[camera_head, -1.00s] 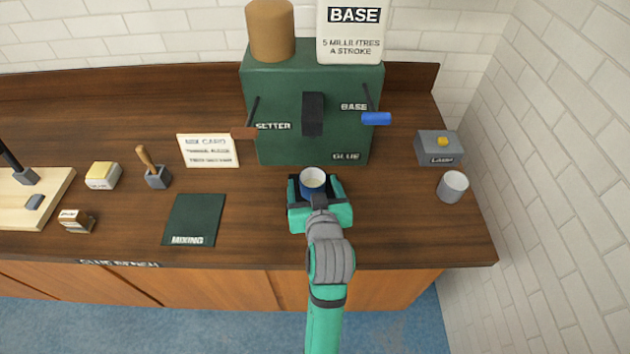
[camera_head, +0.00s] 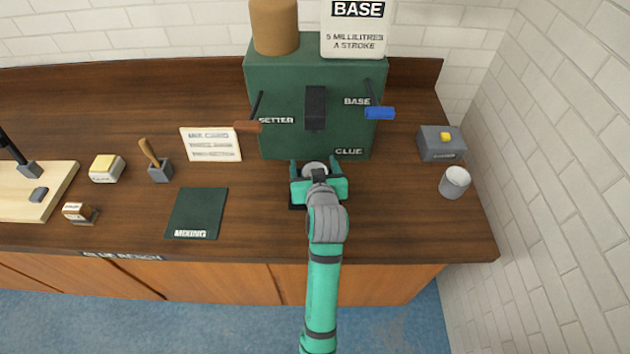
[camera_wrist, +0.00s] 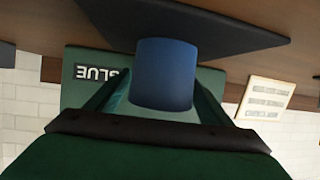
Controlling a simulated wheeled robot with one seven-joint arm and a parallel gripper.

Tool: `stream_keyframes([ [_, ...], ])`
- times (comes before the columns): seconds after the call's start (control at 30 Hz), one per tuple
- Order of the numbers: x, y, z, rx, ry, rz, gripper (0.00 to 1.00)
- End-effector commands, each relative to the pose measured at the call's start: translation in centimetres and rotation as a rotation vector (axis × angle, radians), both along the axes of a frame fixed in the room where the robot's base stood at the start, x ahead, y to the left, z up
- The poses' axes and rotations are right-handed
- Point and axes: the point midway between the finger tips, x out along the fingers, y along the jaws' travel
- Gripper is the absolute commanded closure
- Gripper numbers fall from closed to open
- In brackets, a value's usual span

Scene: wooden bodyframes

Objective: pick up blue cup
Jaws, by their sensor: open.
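The blue cup (camera_wrist: 163,75) shows in the wrist view between the two fingers of my gripper (camera_wrist: 160,92), its base at a dark mat (camera_wrist: 235,35). That view is upside down. In the head view only the cup's pale top (camera_head: 314,167) shows, below the dispenser's black spout. My green gripper (camera_head: 315,172) is open, with one finger on each side of the cup. Its body hides the cup's lower part. I cannot tell whether either finger touches the cup.
The green dispenser (camera_head: 280,110) stands just beyond the cup, with a blue-handled lever (camera_head: 379,113) and a brown-handled one (camera_head: 247,127). A grey cup (camera_head: 454,182) and grey box (camera_head: 441,143) stand right.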

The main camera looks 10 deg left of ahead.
Motion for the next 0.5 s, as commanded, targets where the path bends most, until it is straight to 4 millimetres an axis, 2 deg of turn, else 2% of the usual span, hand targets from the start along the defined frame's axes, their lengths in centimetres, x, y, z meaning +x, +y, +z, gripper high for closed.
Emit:
stream_keyframes([
  [0.07, -0.01, 0.01, 0.00, 0.000, 0.000, 0.000, 0.29],
  [0.2, -0.02, 0.00, 0.00, 0.000, 0.000, 0.000, 0.62],
  [0.3, -0.02, 0.00, 0.05, 0.000, -0.001, 0.000, 0.79],
  [0.5, -0.03, -0.01, 0.07, 0.000, -0.001, 0.000, 0.79],
])
